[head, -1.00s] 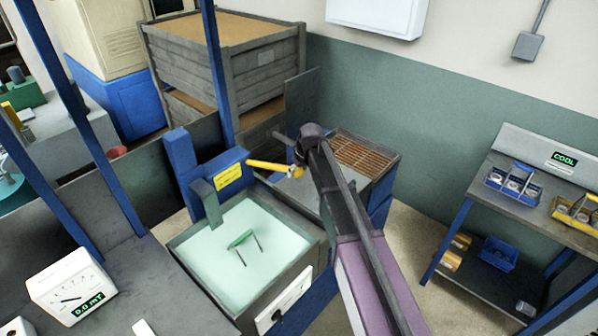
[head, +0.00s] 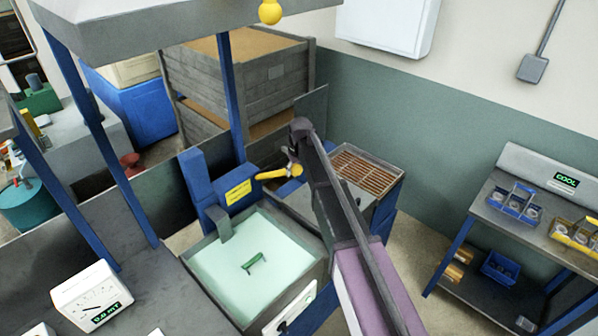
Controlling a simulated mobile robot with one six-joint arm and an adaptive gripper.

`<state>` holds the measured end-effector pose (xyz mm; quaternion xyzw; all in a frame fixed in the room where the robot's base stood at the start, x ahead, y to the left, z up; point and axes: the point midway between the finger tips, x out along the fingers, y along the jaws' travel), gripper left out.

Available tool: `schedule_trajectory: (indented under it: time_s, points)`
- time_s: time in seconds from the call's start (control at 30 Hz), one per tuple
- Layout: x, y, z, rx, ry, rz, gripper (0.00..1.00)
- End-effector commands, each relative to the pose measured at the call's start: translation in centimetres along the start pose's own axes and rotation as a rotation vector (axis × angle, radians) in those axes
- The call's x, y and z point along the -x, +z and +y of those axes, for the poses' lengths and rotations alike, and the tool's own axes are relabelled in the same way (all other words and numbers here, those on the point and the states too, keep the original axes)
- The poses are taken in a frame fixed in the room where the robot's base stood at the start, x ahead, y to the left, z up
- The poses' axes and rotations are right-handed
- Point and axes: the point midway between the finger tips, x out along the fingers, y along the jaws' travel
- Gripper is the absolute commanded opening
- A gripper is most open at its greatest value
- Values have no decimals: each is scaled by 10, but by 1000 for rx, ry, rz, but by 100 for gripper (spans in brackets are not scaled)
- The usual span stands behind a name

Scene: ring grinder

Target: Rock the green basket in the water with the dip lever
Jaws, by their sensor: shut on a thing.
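The dip lever (head: 272,175) is a yellow bar reaching right from a blue housing with a yellow label (head: 238,192). My gripper (head: 294,168) is shut on its outer end, partly hidden behind my dark arm link. The lever slopes slightly up to the right. The green basket (head: 256,262) shows only as a small green handle just above the pale water (head: 225,280) in the square tank. The rest of the basket is hidden under the water.
A bench with a brown slatted top (head: 365,170) stands behind my arm. A dial meter (head: 92,297) is at lower left. A shelf rack (head: 540,235) with blue and yellow baskets is at right. Blue posts and a grey canopy (head: 150,20) stand at left.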

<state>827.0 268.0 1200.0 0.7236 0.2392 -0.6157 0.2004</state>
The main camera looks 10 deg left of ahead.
Motion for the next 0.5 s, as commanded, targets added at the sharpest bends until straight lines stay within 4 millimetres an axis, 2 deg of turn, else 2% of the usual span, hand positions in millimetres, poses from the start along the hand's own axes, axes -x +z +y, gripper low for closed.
schedule_trajectory:
  time_s: [0.37,0.4,0.5]
  points:
    - [3,-6,-1,0,-2,7,6]
    - [3,-6,-1,0,-2,7,73]
    - [3,-5,-1,0,-1,6,100]
